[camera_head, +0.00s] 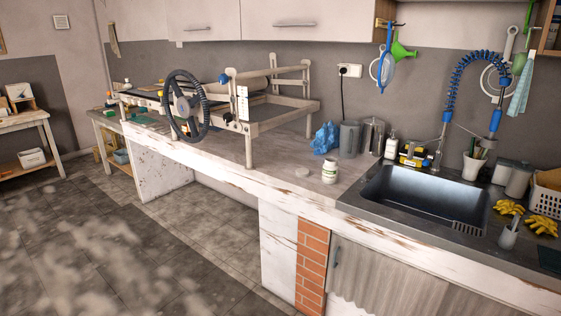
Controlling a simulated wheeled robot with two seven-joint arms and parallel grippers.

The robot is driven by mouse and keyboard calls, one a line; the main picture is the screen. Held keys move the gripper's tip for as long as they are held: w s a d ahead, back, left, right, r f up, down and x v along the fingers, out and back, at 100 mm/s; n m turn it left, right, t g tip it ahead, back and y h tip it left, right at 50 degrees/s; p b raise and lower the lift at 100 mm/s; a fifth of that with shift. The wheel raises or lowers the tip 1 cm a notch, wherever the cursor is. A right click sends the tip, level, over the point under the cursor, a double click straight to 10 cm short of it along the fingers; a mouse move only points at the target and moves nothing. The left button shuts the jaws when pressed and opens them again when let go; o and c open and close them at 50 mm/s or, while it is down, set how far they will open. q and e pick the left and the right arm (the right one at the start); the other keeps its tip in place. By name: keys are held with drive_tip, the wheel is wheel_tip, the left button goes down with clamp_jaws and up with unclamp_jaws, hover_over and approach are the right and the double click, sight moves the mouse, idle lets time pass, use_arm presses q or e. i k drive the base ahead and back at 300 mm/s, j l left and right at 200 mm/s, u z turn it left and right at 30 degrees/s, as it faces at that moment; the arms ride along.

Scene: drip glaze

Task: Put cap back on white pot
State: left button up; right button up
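A small white pot (330,172) stands upright near the front edge of the white worktop, left of the sink. A greenish label shows on its side. A flat, round, pale cap (302,172) lies on the worktop just to the left of the pot, apart from it. The pot's top is too small to make out in detail. Neither my left nor my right gripper shows in the head view.
A slab roller with a dark handwheel (186,107) stands on the worktop to the left. A blue crumpled cloth (325,138) and grey canisters (350,138) stand behind the pot. The sink (425,195) lies to the right. The worktop in front of the cap is clear.

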sight(331, 167)
drive_tip(key=i+l+u, duration=0.2)
drive_tip(key=i+u, duration=0.15)
drive_tip(key=i+l+u, duration=0.65)
drive_tip(key=i+l, duration=0.05)
